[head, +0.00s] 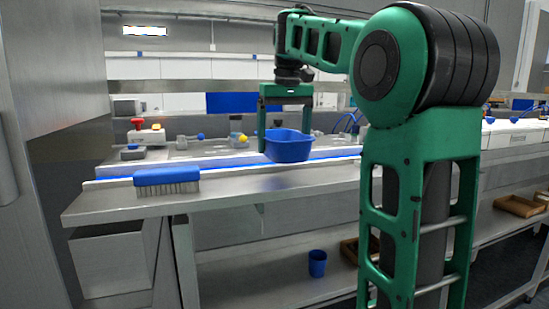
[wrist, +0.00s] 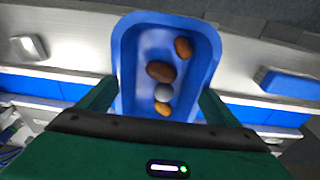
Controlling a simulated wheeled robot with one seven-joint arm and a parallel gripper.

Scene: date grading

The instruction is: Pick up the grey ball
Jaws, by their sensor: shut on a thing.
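The grey ball (wrist: 163,92) lies inside a blue tub (head: 288,148) among several brown and orange dates, such as a dark brown one (wrist: 160,71). In the wrist view the tub (wrist: 122,60) is between my gripper's fingers (wrist: 158,88), one along each side. In the head view my gripper (head: 285,132) points down over the counter, shut on the tub. The ball is below the finger level inside the tub and the fingers do not touch it. The head view hides the ball behind the tub's wall. I cannot tell whether the tub's bottom touches the counter.
A blue brush (head: 167,177) lies on the steel counter (head: 225,190) left of the tub. A red-button box (head: 145,134) and small fittings stand behind. A blue cup (head: 317,263) and wooden trays (head: 518,206) are on lower shelves. The counter between brush and tub is clear.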

